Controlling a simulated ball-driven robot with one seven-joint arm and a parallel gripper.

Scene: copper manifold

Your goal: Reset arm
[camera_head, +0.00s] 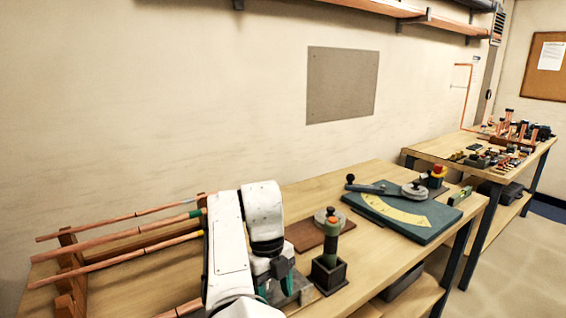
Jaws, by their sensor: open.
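My white arm (232,250) is folded over the near wooden bench, at the lower middle of the head view. Its end, my gripper (284,284), points down low over the bench top, just left of a dark square holder. The fingers are small and partly hidden by the arm. I see nothing held in them.
Copper tubes (120,240) lie on a wooden rack (70,262) at the left. A dark holder with an upright green-and-orange tool (331,250) stands close right of my gripper. A blue bending plate (432,226) lies farther right. A second bench (435,150) holds several fittings.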

